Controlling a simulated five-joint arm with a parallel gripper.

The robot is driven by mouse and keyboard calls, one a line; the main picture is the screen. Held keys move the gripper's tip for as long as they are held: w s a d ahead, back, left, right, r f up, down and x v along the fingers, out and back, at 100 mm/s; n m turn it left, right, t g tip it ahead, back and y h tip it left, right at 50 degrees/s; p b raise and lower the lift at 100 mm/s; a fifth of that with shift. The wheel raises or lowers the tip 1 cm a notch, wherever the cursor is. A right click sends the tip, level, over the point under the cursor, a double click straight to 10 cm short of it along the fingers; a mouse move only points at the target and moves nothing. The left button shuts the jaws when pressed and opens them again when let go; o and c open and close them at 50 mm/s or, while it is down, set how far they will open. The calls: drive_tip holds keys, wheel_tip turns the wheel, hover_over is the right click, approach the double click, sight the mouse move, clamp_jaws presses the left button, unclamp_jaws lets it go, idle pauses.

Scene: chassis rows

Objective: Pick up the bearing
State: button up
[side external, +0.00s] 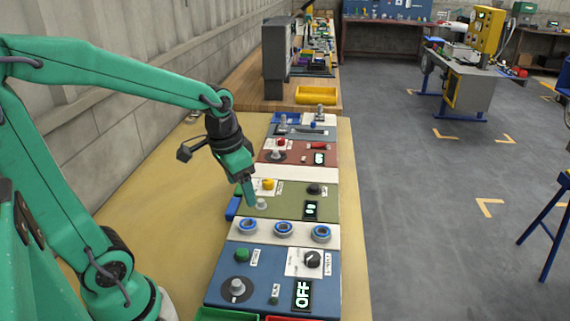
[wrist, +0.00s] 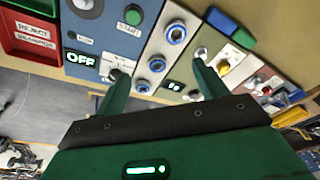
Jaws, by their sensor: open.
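The wrist view shows the same row: one bearing (wrist: 176,33) at the top, one (wrist: 157,64) in the middle and one (wrist: 142,85) lowest. My gripper (side external: 247,194) is above the olive panel, just behind the left bearing. In the wrist view my gripper (wrist: 160,70) has its fingers apart, nothing between them held.
A blue panel (side external: 262,262) with knobs and an OFF display lies in front of the strip. An olive panel (side external: 285,205) with a grey knob (side external: 262,204) lies behind it, close to my fingers. A red bin (wrist: 30,40) labelled reject bearings is at the wrist view's upper left.

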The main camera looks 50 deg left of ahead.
drive_tip(key=g, duration=0.2)
approach(248, 219)
drive_tip(key=shift+s+d+f+m, duration=0.4)
drive_tip(key=shift+s+d, duration=0.05)
drive_tip(key=shift+d, duration=0.1)
drive_tip(key=shift+f, duration=1.25)
drive_tip(key=shift+f, duration=0.1)
drive_tip(key=shift+f, duration=2.55)
drive_tip(key=shift+c, duration=0.2)
drive_tip(key=shift+w, duration=0.1)
drive_tip(key=c, duration=1.1)
